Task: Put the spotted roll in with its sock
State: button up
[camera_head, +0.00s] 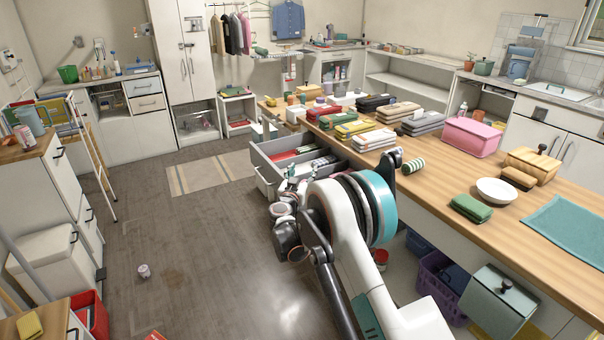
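A small pale, purplish roll (144,271) lies alone on the floor at the lower left; its pattern is too small to confirm as spots. A green-and-white striped roll (413,165) lies on the wooden counter. An open grey drawer (268,163) under the counter's far end holds red and pale folded or rolled items; I cannot make out a matching sock there. My gripper (290,180) appears small and dark at the front of this drawer, partly hidden by my arm. Its fingers are too unclear to show whether they are open or hold something.
The wooden counter (440,187) carries folded cloths, a pink box (471,137), a white bowl (496,190) and a green cloth (471,208). A purple basket (436,285) stands below. A red bin (91,315) is at lower left. The middle floor is mostly clear.

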jog(key=shift+a+f, duration=0.1)
jog(key=shift+f, duration=0.25)
jog(key=shift+r, duration=0.25)
jog(key=shift+s+a, duration=0.1)
jog(key=shift+a, duration=0.15)
jog(key=s+a+p, duration=0.2)
jog(key=s+p, duration=0.1)
jog(key=s, duration=0.8)
jog(key=shift+r, duration=0.2)
dwell(0.4)
